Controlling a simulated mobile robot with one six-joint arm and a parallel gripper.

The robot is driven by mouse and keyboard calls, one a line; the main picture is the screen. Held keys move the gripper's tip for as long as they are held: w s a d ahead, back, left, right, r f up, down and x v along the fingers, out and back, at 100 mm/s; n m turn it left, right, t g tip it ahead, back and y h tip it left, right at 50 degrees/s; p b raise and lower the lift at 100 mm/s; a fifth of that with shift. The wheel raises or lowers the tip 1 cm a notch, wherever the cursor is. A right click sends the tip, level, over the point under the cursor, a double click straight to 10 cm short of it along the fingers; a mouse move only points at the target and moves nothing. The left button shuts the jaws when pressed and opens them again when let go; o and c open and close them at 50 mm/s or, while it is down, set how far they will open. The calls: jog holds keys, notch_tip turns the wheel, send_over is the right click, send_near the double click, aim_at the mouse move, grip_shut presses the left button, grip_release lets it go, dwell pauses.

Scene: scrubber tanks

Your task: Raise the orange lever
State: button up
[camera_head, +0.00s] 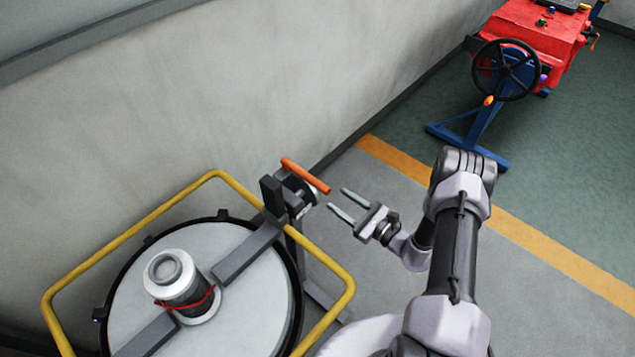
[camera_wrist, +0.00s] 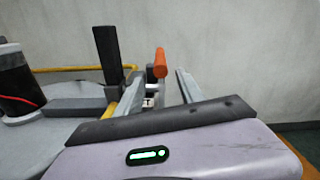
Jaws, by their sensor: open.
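The orange lever (camera_head: 305,175) is a short bar on a grey bracket at the tank's right-hand corner, slanting down to the right in the head view. In the wrist view the lever (camera_wrist: 160,63) shows nearly end-on, between the two fingers and beyond them. My gripper (camera_head: 338,198) is open and empty. Its fingertips point at the lever's near end, just to the right of it and apart from it. The fingers also show in the wrist view (camera_wrist: 159,76). The lever's pivot is partly hidden behind the bracket.
A round grey tank lid (camera_head: 235,295) with a white-topped cylinder (camera_head: 168,270) stands inside a yellow rail (camera_head: 125,235). A dark upright post (camera_wrist: 107,55) stands left of the lever. A pale wall (camera_head: 240,90) is behind. A red machine (camera_head: 540,30) with a black handwheel is farther off.

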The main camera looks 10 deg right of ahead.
aim_at(318, 185)
jog(key=b+x, duration=0.2)
jog(key=x, duration=0.7)
jog(key=shift+w+a, duration=0.15)
jog(key=shift+w, duration=0.15)
grip_shut()
dwell(0.8)
